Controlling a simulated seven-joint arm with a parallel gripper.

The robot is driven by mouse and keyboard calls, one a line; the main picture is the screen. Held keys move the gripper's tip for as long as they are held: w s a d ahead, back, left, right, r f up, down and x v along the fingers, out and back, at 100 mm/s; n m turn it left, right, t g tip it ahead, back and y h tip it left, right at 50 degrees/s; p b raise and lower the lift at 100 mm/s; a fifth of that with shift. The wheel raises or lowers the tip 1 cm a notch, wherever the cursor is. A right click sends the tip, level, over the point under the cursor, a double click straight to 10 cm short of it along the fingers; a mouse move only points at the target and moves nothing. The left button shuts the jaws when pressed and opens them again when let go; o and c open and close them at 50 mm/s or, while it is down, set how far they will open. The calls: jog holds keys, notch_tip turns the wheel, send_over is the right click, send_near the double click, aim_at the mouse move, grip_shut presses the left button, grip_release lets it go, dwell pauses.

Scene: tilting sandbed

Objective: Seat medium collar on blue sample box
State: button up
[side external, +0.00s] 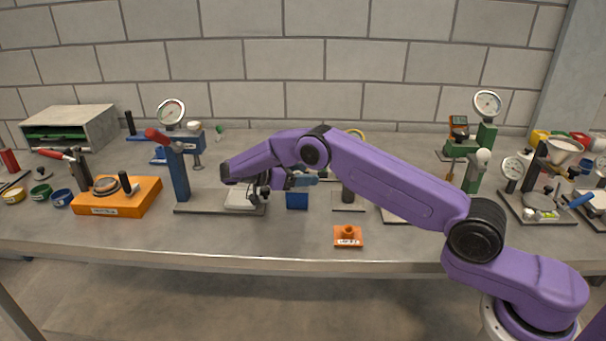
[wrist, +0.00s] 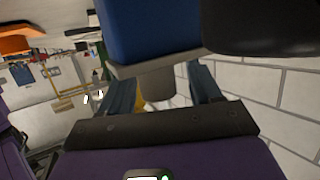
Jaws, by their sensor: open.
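The blue sample box (side external: 297,201) is near the middle of the table, just below my gripper (side external: 303,181). The box (wrist: 150,30) fills the top middle of the wrist view. A grey flange with a round grey neck (wrist: 157,85) lies against the box's near end; it looks like the collar, but its size cannot be read. My gripper's two blue-grey fingers (wrist: 163,92) are open, one on each side of the neck, with gaps visible. Whether the flange sits fully flat on the box cannot be told. In the side view the collar is too small to make out.
An orange block with a round boss (side external: 347,238) lies near the front edge. A plate with a blue post and red handle (side external: 180,176) stands left, beside an orange fixture (side external: 117,197). A dark post on a plate (side external: 348,196) stands close right. Front table is mostly clear.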

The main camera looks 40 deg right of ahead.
jog(key=v, duration=0.4)
jog(key=shift+a, duration=0.1)
notch_tip(320, 180, up, 7)
jog(key=shift+a+r, duration=0.2)
jog(key=shift+a, duration=0.05)
jog(key=shift+w, duration=0.1)
